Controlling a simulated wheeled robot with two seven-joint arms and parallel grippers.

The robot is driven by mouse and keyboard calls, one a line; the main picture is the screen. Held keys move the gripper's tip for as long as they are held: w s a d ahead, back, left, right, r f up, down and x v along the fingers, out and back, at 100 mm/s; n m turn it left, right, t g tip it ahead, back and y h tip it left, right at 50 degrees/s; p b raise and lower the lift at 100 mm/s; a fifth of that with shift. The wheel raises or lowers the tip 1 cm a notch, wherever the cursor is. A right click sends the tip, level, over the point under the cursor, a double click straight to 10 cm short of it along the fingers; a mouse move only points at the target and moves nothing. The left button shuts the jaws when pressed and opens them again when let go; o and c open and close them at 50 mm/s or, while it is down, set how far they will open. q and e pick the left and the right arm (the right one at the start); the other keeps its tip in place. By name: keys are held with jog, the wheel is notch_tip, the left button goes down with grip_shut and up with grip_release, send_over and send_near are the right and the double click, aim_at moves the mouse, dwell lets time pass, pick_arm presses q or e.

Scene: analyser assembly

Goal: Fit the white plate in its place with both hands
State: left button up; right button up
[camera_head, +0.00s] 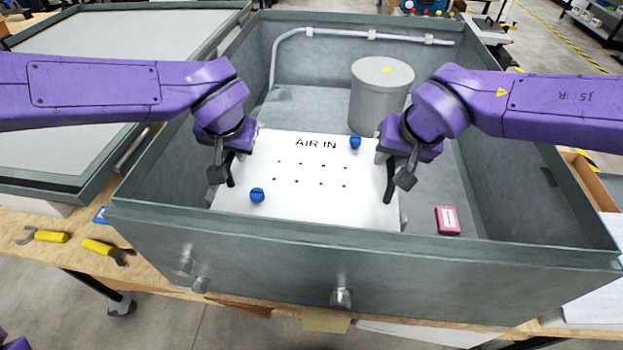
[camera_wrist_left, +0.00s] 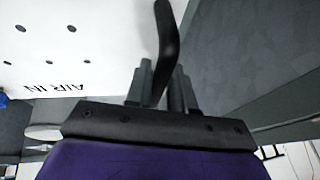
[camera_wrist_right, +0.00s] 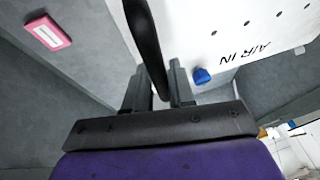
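The white plate (camera_head: 300,205) is inside the grey open case (camera_head: 420,255), near its front wall. It bears the words AIR IN and several small holes. Blue knobs show at its front left (camera_head: 257,195) and back right (camera_head: 355,142). My left gripper (camera_head: 225,175) is at the plate's left edge, its fingers close around a black handle (camera_wrist_left: 167,40). My right gripper (camera_head: 397,180) is at the right edge, its fingers close around another black handle (camera_wrist_right: 143,35). The plate looks roughly level. I cannot tell whether it rests on anything; its underside is hidden.
A grey cylinder (camera_head: 378,95) stands behind the plate. A pink-red block (camera_head: 447,220) lies on the case floor to the right. A pale pipe (camera_head: 330,33) runs along the back wall. Yellow-handled tools (camera_head: 50,236) lie on the bench outside, left.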

pick_arm(q)
jog(key=shift+o, duration=1.4)
jog(key=shift+r, duration=0.1)
pick_arm(e)
jog(key=shift+o, duration=1.4)
jog(key=shift+r, duration=0.1)
jog(key=shift+s+r, duration=0.1)
pick_arm(q)
jog(key=v, duration=1.2)
pick_arm(e)
jog(key=v, duration=1.2)
